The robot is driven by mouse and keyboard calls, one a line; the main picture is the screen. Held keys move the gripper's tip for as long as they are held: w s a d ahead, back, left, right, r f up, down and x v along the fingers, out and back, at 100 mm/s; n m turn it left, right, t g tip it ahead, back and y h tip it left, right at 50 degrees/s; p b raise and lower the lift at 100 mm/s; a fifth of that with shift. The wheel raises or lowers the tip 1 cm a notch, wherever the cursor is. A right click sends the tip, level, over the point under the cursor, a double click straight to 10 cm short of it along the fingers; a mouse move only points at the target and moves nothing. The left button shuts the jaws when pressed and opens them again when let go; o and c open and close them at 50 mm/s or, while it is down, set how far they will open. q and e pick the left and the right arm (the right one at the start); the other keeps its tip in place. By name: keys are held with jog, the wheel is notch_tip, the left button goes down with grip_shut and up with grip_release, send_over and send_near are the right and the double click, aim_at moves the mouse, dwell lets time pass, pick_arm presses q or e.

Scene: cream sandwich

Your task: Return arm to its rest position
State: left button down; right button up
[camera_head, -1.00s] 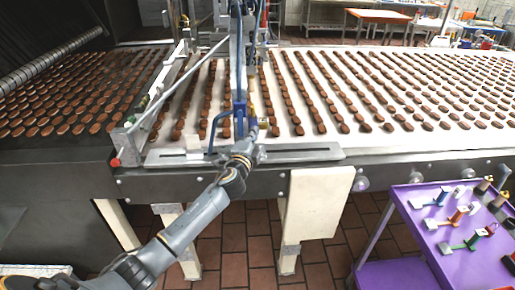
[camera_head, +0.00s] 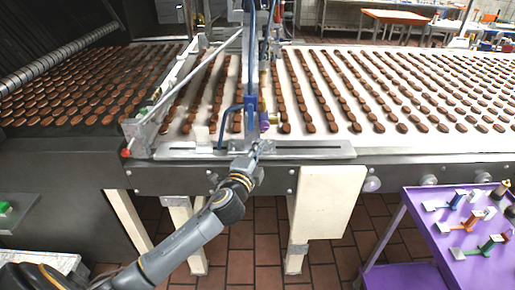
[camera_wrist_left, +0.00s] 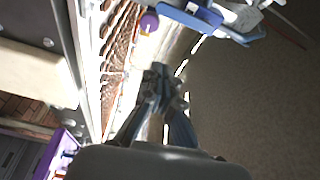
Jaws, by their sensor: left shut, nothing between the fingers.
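My left arm (camera_head: 185,240) comes in from the lower left and reaches up to the front edge of the conveyor machine. Its gripper (camera_head: 262,147) is over the slotted metal plate (camera_head: 325,152), just below a purple knob (camera_head: 264,126) and the blue bent frame (camera_head: 229,109). In the left wrist view the fingers (camera_wrist_left: 161,76) are together with nothing between them. The purple knob (camera_wrist_left: 149,22) shows there beyond the fingertips, apart from them. My right gripper is in neither view.
Rows of brown biscuits lie on the white conveyor belt (camera_head: 352,134) and the dark belt at left. A purple cart (camera_head: 470,268) with several small tools stands at lower right. A cream panel (camera_head: 327,205) hangs below the machine. Tiled floor shows between the machine's legs.

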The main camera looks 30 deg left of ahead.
pick_arm(q)
jog(key=shift+w+d, duration=0.1)
dwell(0.3)
jog(key=s+f+n+g+h, duration=0.1)
jog(key=s+f+n+g, duration=0.4)
jog(key=f, duration=1.4)
jog(key=s+f+g, duration=0.4)
jog(key=s+f, duration=0.4)
jog(key=f, duration=1.2)
jog(key=s+d+f+n+g+h, duration=0.15)
jog(key=s+f+n+g, duration=0.25)
jog(key=s+f, duration=1.35)
jog(key=s+d+f+n+g, duration=0.1)
jog(key=s+d, duration=0.1)
jog(key=s, duration=0.5)
jog(key=s+d+f+n+g, duration=0.1)
jog(key=s+f, duration=0.1)
jog(key=s, duration=0.6)
jog(key=s+d+f+n+g, duration=0.1)
jog(key=s+d+f+g, duration=0.1)
jog(key=s, duration=0.6)
jog(key=shift+s+d+f+n+h, duration=0.25)
jog(key=shift+d+n+h, duration=0.05)
jog(key=shift+d+h, duration=0.05)
